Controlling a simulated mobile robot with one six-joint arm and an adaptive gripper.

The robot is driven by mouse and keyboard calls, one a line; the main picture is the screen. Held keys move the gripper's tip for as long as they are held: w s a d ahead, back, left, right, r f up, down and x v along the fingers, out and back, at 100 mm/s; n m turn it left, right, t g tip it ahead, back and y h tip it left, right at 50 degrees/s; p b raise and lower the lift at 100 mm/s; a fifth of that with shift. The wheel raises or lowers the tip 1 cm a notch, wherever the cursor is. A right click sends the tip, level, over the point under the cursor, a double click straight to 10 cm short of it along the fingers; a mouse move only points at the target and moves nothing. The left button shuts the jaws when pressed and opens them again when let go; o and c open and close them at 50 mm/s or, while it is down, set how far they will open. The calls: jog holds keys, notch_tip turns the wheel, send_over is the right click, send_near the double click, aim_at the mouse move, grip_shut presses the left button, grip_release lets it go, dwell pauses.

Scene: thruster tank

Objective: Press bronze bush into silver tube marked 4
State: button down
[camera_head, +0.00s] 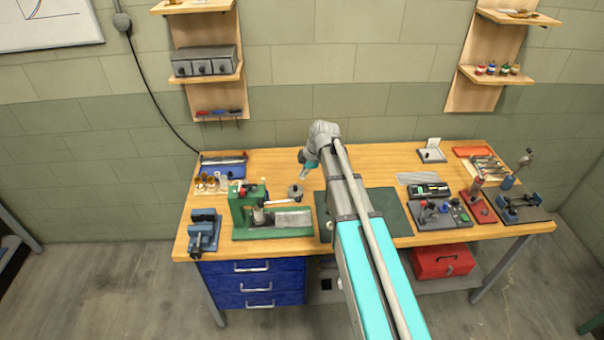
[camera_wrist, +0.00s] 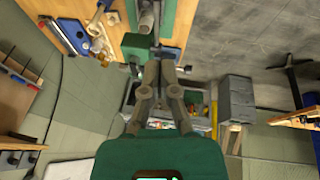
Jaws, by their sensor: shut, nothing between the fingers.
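Small bronze-coloured pieces (camera_head: 212,181) stand with pale cards at the left back of the bench; bronze pieces and cards also show at the upper left of the wrist view (camera_wrist: 97,45). A green press (camera_head: 242,207) stands in front of them, with a grey part at its middle. No silver tube marked 4 can be made out, and no number is readable. My gripper (camera_head: 304,174) is above the bench, right of and behind the press. In the wrist view my gripper (camera_wrist: 158,52) is shut and empty, its fingers together.
A small grey round fixture (camera_head: 295,192) sits right of the press. A blue vise (camera_head: 205,233) stands at the left front. A dark green mat (camera_head: 393,208) lies partly under my arm. Switch box (camera_head: 438,215), red block (camera_head: 478,206) and other tools crowd the right side.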

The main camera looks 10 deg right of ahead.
dwell(0.4)
jog(key=s+d+f+m+g+h+b, duration=0.1)
jog(key=s+f+m+b, duration=0.7)
jog(key=s, duration=0.3)
jog(key=s+d+f+m+g+h+b, duration=0.1)
jog(key=s+d+f+m+h+b, duration=0.1)
jog(key=s+f+m+b, duration=0.7)
jog(key=shift+s+f+m, duration=0.45)
jog(key=shift+s+m, duration=0.25)
jog(key=shift+s, duration=0.55)
